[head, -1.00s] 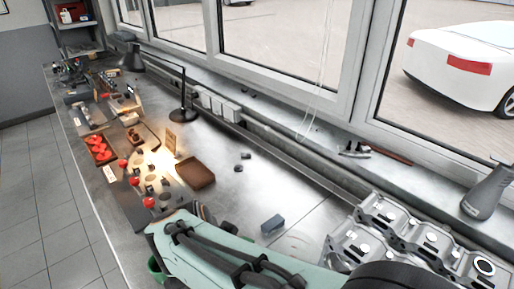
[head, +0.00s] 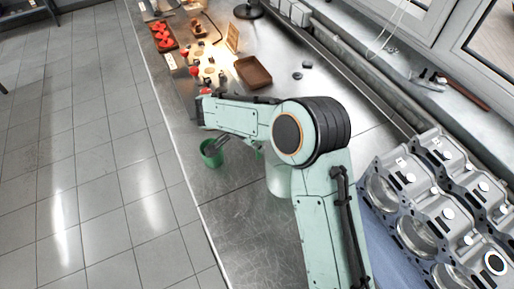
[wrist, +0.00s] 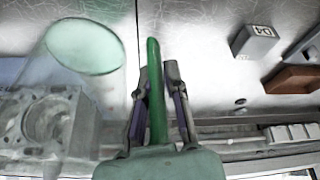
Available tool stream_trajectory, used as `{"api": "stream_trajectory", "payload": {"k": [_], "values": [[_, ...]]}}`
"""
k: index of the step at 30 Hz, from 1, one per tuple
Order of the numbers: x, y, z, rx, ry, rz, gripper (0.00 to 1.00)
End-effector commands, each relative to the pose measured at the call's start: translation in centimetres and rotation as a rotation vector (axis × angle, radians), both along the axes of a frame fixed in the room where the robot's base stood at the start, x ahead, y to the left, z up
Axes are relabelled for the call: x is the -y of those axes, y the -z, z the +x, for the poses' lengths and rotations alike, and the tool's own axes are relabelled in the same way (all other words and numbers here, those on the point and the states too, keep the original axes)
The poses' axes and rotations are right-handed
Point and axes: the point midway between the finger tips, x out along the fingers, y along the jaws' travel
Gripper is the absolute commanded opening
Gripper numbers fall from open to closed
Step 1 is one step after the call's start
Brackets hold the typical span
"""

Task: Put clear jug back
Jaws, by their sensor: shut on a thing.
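The clear jug (wrist: 85,85) fills the left of the wrist view, see-through, with a pale green disc at one end. Its green handle (wrist: 154,100) stands between the two fingers of my gripper (wrist: 156,78), which is shut on it. In the head view the jug (head: 281,182) shows as a pale shape over the bench, partly hidden by my elbow. A bit of green beside it looks like the handle (head: 258,153). My fingers are mostly hidden there. I cannot tell how far the jug is above the bench.
An engine block (head: 415,205) stands on the right on a blue mat (head: 376,235). A green cup (head: 211,155) stands near the bench's front edge. A brown tray (head: 253,72) and red parts (head: 163,36) lie further back. The front bench (head: 235,225) is clear.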

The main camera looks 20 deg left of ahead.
Motion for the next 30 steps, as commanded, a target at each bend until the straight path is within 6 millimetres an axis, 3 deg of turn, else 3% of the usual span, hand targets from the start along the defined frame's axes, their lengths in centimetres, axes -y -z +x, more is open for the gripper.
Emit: {"api": "stream_trajectory", "payload": {"k": [8,13,26,29,30], "values": [[-1.0,2.4,1.6,0.0,0.0,-0.001,0.0],[-0.9,4.8,1.5,-0.002,0.0,-0.002,0.0],[-0.9,5.4,1.5,0.001,-0.001,-0.001,0.0],[-0.9,5.5,1.5,0.0,-0.001,0.0,0.32],[-0.9,5.4,1.5,0.0,-0.001,0.0,0.36]]}}
